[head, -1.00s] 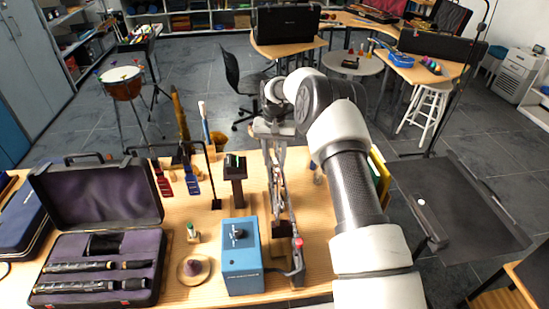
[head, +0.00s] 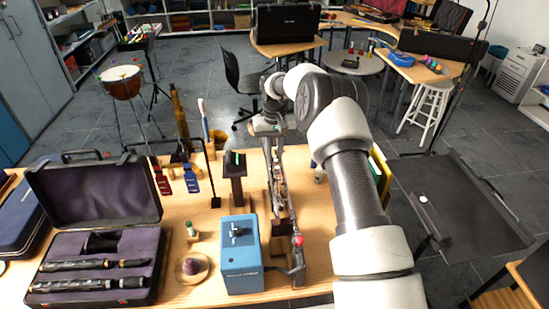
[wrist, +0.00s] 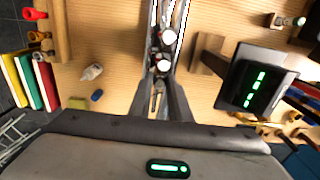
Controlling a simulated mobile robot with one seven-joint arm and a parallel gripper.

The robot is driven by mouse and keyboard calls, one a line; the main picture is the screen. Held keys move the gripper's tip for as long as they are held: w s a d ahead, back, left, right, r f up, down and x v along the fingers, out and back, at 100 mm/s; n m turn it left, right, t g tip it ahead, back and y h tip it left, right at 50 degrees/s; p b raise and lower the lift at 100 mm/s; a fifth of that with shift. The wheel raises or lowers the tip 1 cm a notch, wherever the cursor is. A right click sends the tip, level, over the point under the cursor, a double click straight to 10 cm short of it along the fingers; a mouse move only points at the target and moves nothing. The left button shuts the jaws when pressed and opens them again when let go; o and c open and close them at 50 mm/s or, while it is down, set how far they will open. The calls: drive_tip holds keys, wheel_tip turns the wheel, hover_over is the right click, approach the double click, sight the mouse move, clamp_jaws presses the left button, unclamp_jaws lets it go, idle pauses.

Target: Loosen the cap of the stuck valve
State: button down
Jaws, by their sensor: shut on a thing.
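A silvery brass instrument (head: 281,190) stands on the wooden bench in a narrow stand, running away from me. The wrist view looks down on its round metal valve tops (wrist: 165,37), in line between my fingers. My gripper (wrist: 161,68) has its two dark fingers closed in on the nearer round metal top, the valve cap (wrist: 162,64). In the head view my gripper (head: 276,160) is over the far part of the instrument. The fingers hide the sides of the cap, and I cannot tell how loose it is.
A blue box (head: 241,262) with a knob stands close to the instrument's left. A dark post with a green-lit display (wrist: 262,80) stands near my fingers. An open case (head: 95,195) fills the bench's left. Small bottles (wrist: 92,72) and coloured books (wrist: 32,82) lie on the other side.

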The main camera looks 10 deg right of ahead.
drive_tip(key=shift+n+b, duration=0.4)
drive_tip(key=shift+n, duration=1)
drive_tip(key=c, duration=1.6)
unclamp_jaws()
drive_tip(key=shift+c, duration=0.2)
wheel_tip(320, 180, up, 17)
drive_tip(key=shift+r, duration=0.2)
